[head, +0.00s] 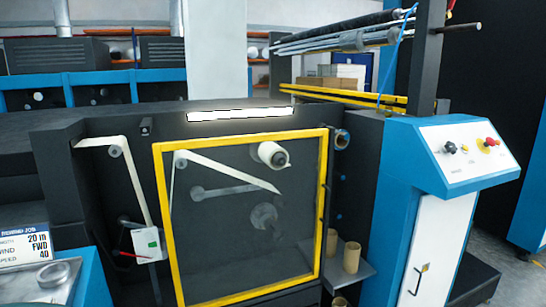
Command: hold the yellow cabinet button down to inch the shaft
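The blue cabinet (400,180) stands at the right with a sloped white control panel (470,165). On the panel are a dark knob (449,147), a small yellow button (464,148) beside it, and a red button (490,142) with yellow around it. Behind the yellow-framed clear door (160,220), a white roll (272,154) sits on a shaft end, with a pale strip (235,170) running near it. Whether the shaft turns cannot be told from one picture. Neither of my grippers is in view.
The yellow-framed door appears closed. Brown cores (351,257) stand on a small shelf (362,280) between door and cabinet. Rods (340,38) rest on a rack behind.

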